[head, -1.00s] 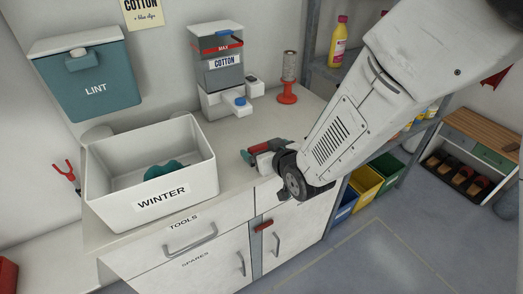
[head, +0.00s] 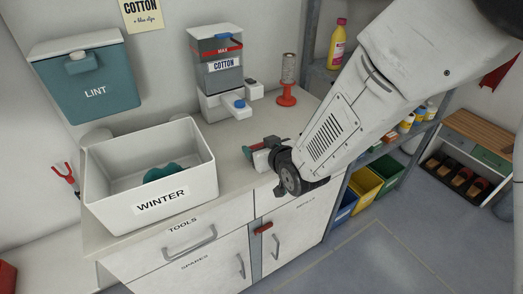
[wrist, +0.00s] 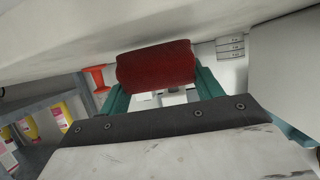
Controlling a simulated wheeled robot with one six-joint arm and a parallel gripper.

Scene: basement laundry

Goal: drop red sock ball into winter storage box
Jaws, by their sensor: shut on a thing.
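The winter storage box (head: 201,185) is an open white bin labelled WINTER on the counter, at the left in the head view. A teal soft item (head: 165,172) lies inside it. My gripper (head: 254,150) is over the counter to the right of the box, apart from it. In the wrist view, the dark red sock ball (wrist: 155,64) sits between the two teal fingers of my gripper (wrist: 156,72), which are shut on it. In the head view, the ball is small and mostly hidden by the wrist.
A cotton dispenser (head: 222,75) and a red-based spool stand (head: 287,95) stand at the back of the counter (head: 130,238). A teal lint bin (head: 92,85) hangs on the wall above the box. Shelves with bottles and coloured bins (head: 366,182) are at the right.

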